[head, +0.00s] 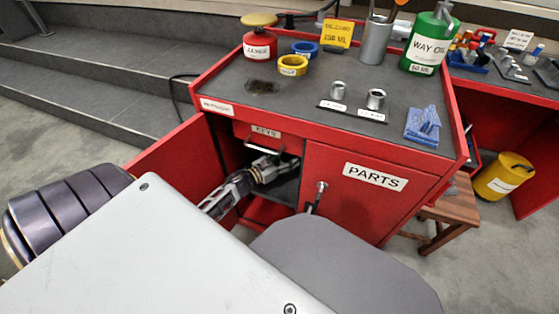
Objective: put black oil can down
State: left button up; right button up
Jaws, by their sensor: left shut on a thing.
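My left gripper (268,169) reaches into the open left compartment of the red cabinet (400,157), below the KEYS drawer (266,131). It is shut on a dark thing, taken as the black oil can, which I can hardly make out in the shadow. The gripper and compartment edge hide most of it, so I cannot tell whether it touches the shelf (287,190). My right gripper is out of view.
The PARTS door (374,194) is shut right of the opening; the left door (172,166) stands open. On top are a red can (259,46), a green WAY OIL can (424,52), sockets and a blue rag (422,126). A wooden stool (452,211) stands right.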

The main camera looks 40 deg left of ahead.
pick_arm(q)
jog(key=shift+f+b, duration=1.5)
jog(key=shift+f, duration=1.6)
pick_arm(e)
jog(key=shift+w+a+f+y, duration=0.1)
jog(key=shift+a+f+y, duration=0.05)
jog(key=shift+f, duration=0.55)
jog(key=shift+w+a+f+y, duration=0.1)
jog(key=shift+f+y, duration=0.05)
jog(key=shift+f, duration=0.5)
pick_arm(q)
jog(key=shift+f, duration=0.1)
jog(key=shift+f+b, duration=0.8)
jog(key=shift+f, duration=0.95)
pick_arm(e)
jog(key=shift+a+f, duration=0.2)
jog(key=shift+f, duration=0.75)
pick_arm(q)
jog(key=shift+f+b, duration=0.2)
jog(key=shift+b, duration=0.1)
jog(key=o, duration=1.3)
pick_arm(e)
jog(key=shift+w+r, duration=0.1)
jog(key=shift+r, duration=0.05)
pick_arm(q)
jog(key=shift+r, duration=0.15)
